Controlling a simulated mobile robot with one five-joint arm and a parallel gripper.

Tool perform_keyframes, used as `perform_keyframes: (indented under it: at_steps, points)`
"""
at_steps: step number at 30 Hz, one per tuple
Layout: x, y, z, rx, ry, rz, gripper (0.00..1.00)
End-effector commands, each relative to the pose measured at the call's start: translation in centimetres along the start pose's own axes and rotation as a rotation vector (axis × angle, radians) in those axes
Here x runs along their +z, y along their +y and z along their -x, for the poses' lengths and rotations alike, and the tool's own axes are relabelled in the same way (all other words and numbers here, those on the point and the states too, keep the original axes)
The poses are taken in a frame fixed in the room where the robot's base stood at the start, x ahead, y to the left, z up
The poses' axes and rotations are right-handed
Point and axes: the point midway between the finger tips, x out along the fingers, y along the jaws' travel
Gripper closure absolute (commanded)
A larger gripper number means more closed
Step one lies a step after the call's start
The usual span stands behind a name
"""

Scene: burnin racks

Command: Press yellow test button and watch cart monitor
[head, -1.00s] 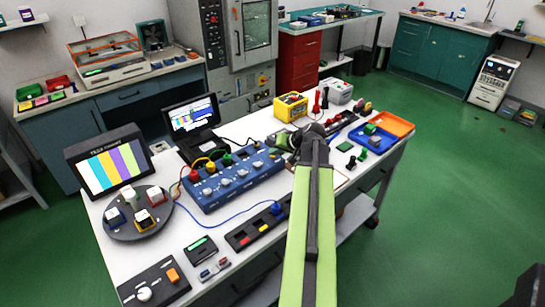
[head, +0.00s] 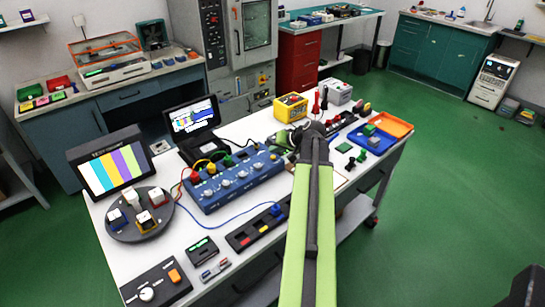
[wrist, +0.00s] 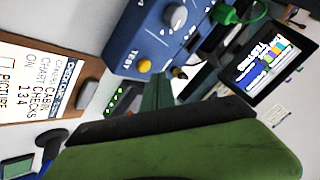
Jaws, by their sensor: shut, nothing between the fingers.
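The blue test box (head: 235,182) stands on the white cart top. In the wrist view its yellow button (wrist: 144,66), beside the printed word "TEST", shows unobstructed. The button is not clear in the head view. My gripper (wrist: 157,84) is shut and empty, its tips just below the button in the picture; I cannot tell if they touch the box. In the head view my gripper (head: 298,140) is at the box's right end, partly hidden by my arm. A dark monitor (head: 193,116) behind the box shows text and colour bars; it also shows in the wrist view (wrist: 262,62).
A larger screen (head: 110,163) with colour bars stands at the cart's left end, behind a round grey tray (head: 120,232). A yellow box (head: 291,106) and a blue tray (head: 372,141) are beyond my gripper. Cables cross the cart. Green floor lies clear at right.

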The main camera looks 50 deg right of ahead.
Motion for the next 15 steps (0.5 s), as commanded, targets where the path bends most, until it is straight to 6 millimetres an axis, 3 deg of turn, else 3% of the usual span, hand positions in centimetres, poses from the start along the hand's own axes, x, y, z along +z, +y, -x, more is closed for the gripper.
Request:
perform_keyframes:
  at_steps: [15]
  points:
    - [-2.6,-2.6,3.5,0.000,0.000,0.000,1.00]
